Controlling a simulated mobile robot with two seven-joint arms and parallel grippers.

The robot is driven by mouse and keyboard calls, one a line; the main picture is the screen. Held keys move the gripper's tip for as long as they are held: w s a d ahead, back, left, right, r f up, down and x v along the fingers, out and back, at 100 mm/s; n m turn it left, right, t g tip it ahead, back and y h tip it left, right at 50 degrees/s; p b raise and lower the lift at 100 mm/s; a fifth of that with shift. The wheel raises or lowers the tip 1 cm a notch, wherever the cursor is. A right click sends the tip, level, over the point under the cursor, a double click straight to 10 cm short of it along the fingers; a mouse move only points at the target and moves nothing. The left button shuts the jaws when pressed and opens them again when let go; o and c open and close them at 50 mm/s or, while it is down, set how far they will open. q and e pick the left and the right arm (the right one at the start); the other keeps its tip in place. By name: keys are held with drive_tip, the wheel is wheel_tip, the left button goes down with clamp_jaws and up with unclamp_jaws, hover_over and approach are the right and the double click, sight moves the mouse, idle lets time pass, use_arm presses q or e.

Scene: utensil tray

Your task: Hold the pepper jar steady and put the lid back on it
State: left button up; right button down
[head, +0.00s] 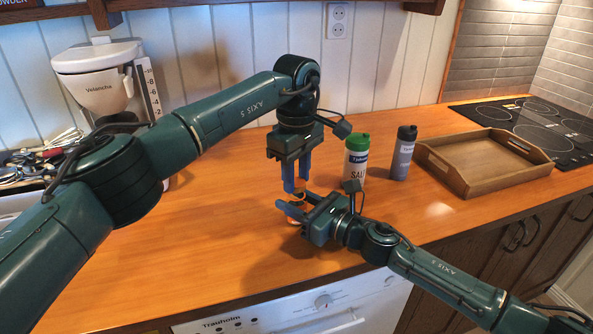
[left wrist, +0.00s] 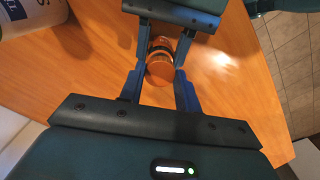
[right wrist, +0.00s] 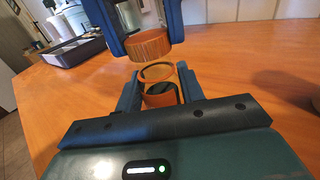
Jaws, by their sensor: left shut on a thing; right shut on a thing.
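The pepper jar (right wrist: 160,97) is a small orange-brown jar with an open ring-shaped mouth and dark contents. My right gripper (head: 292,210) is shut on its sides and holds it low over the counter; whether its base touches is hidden. The lid (right wrist: 148,46) is a round wood-brown cap. My left gripper (head: 296,188) points down and is shut on the lid, which also shows in the left wrist view (left wrist: 160,70). In the right wrist view the lid sits just above the jar mouth, slightly left, with a small gap between them.
A green-capped salt shaker (head: 356,160) and a grey shaker (head: 403,153) stand behind to the right. A wooden tray (head: 480,165) and a cooktop (head: 540,122) lie further right. A utensil tray (head: 35,165) is at the left. The counter front (head: 235,265) is clear.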

use_arm(q)
drive_tip(key=shift+f, duration=0.6)
idle(0.4)
drive_tip(key=m, duration=0.7)
drive_tip(key=shift+m, duration=0.3)
drive_tip(key=m, duration=0.8)
drive_tip(key=shift+m, duration=0.3)
drive_tip(key=o, duration=0.9)
drive_tip(key=shift+o, duration=0.2)
